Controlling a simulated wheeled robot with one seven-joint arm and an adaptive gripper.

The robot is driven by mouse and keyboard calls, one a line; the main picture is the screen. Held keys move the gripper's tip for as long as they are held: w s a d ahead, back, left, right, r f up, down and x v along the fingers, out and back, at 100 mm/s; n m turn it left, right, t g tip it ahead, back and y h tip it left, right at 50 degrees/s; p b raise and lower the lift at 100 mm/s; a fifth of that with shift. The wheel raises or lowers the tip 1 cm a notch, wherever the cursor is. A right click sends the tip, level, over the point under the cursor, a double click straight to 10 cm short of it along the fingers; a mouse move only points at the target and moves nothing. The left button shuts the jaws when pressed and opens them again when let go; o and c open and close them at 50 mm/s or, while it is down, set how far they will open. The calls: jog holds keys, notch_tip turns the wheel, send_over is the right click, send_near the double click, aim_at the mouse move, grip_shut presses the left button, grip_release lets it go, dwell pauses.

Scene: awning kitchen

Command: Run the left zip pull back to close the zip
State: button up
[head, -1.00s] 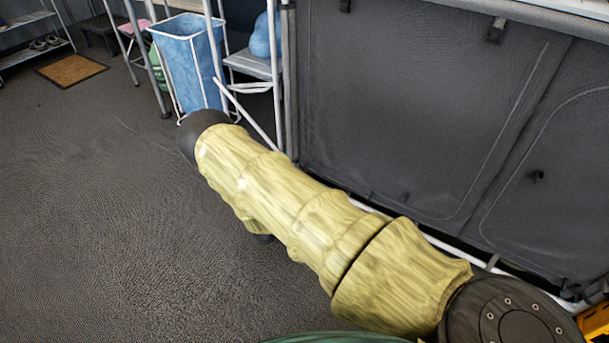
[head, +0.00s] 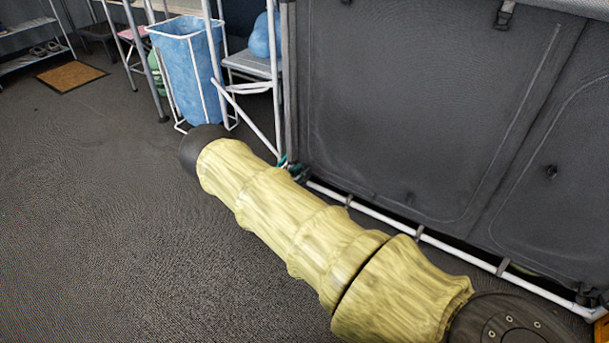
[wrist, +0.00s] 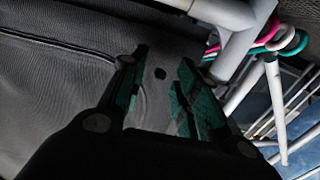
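My gripper (wrist: 163,58) shows in the wrist view with its two green-padded fingers apart. A small dark knob (wrist: 160,73), which may be the left zip pull, lies in line with the gap between them. I cannot tell how far beyond the fingertips it is, and no contact shows. A dark seam that looks like a zip line (wrist: 60,43) runs across the grey fabric to the left finger. In the head view, my arm hides the gripper. The grey panel (head: 410,100) has a curved seam, and another dark knob (head: 551,172) sits on the panel to its right.
A white rail (head: 370,212) runs along the panel's foot. A blue laundry bin (head: 188,75) and a step stool (head: 247,64) stand at the back. Pink and teal loops (wrist: 285,35) hang by white poles (wrist: 272,100) near the right finger.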

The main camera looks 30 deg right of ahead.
jog(key=shift+b+x, duration=0.4)
jog(key=shift+x, duration=0.8)
grip_shut()
